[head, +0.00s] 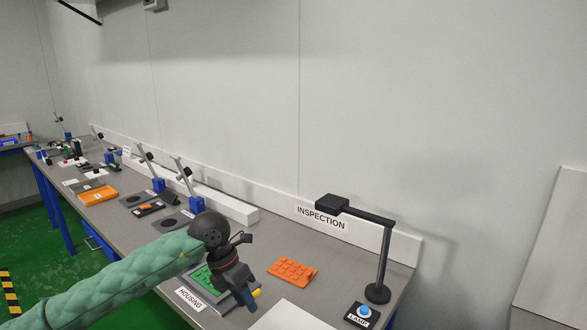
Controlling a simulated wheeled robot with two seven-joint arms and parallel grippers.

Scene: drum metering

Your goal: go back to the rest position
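My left arm, in a green quilted sleeve, reaches in from the lower left of the head view. My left gripper (250,297) hangs over the bench beside the HOUSING label (189,299). A blue part and a small yellow part show at its tip; I cannot tell whether the fingers are apart or hold something. Below and behind it, a green piece (203,278) lies on a grey plate, partly hidden by my gripper and arm. My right gripper is not in view.
An orange plate (292,271) lies right of the gripper. A black inspection lamp (384,260) stands at the bench's right end, near a blue LAMP button (364,311). A pale panel (292,317) lies at the front. Blue-based clamps (196,204) line the back.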

